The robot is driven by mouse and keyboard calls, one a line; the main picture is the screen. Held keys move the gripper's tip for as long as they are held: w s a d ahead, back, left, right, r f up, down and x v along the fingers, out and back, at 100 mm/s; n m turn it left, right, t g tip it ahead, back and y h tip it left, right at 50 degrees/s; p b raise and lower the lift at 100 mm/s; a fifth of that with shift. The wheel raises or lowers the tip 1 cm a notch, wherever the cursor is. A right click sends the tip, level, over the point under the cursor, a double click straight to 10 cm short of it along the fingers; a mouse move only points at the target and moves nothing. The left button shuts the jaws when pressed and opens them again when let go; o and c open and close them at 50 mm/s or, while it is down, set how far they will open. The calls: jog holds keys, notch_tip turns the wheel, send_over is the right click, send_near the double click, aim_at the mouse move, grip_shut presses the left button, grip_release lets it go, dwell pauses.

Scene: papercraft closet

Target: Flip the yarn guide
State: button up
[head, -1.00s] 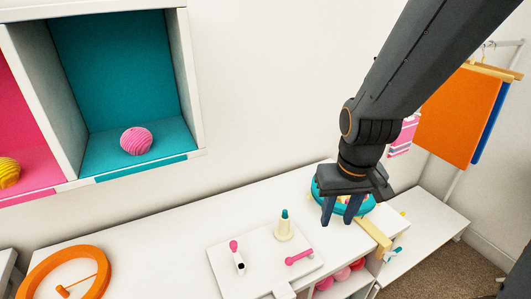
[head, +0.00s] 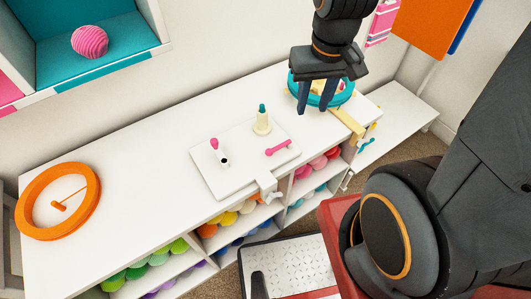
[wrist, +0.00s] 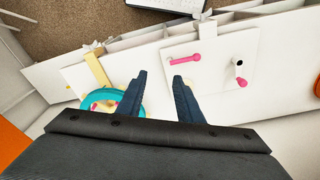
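A white board (head: 214,176) lies on the white cabinet top. On it, a pink bar with rounded ends (head: 278,147) lies at the right; it may be the yarn guide, but I cannot be sure. A pink-knobbed piece (head: 215,144) with a dark hole stands at the left of the board, and a cream cone with a teal tip (head: 262,122) at the back. My gripper (head: 314,106) is open and empty above the cabinet, right of the board, in front of the teal ring. In the wrist view its fingers (wrist: 160,76) are apart, with the pink bar (wrist: 184,58) just beyond the right finger.
A teal ring (head: 299,94) and a yellow wooden strip (head: 347,122) lie right of the board. An orange hoop (head: 35,226) lies at the left end. Shelves below hold coloured yarn balls. A teal wall cubby (head: 120,42) holds a pink ball. The cabinet top between hoop and board is clear.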

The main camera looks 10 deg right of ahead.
aim_at(279, 147)
jog(key=c, duration=0.4)
jog(key=shift+w+a+f, duration=0.1)
jog(key=shift+w+a, duration=0.2)
jog(key=shift+c, duration=1.4)
jog(key=w+a+f+g, duration=0.1)
jog(key=w+a+f, duration=0.1)
jog(key=a, duration=0.1)
jog(key=w+a+f+n+g, duration=0.1)
jog(key=a, duration=0.2)
jog(key=w+a+f+n+g+p, duration=0.1)
jog(key=w+a+f+g, duration=0.1)
jog(key=a, duration=0.2)
jog(key=shift+w+f+h, duration=0.3)
jog(key=shift+f, duration=0.05)
grip_shut()
jog(key=shift+a+p+x, duration=0.15)
jog(key=shift+p+x, duration=0.6)
jog(key=shift+x, duration=1.8)
jog(key=shift+a+p+x, duration=0.1)
jog(key=shift+p+x, duration=0.65)
jog(key=shift+x, duration=1.8)
jog(key=shift+n, duration=0.3)
